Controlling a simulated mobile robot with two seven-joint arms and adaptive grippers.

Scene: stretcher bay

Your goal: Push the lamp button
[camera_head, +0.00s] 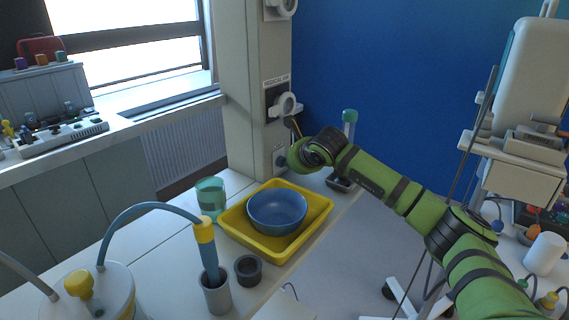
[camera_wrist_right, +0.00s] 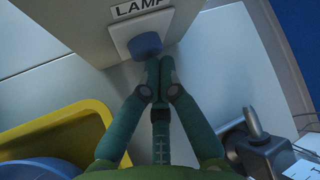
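The lamp button (camera_wrist_right: 145,45) is a blue round knob on a white plate, under a "LAMP" label (camera_wrist_right: 139,8) on the pale column. My right gripper (camera_wrist_right: 160,62) has its two green fingers drawn together with nothing between them. Its tips are at the lower right edge of the button in the right wrist view; whether they touch it I cannot tell. In the head view my green right arm reaches from the right to the foot of the column (camera_head: 252,90), and the wrist hides the fingers. My left gripper is not in view.
A yellow tray (camera_head: 232,222) holding a blue bowl (camera_head: 277,209) lies on the bench near the column. A teal cup (camera_head: 210,196), a dark cup (camera_head: 248,269) and a grey holder (camera_head: 216,295) stand nearby. A grey metal fitting (camera_wrist_right: 262,150) is right of the fingers.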

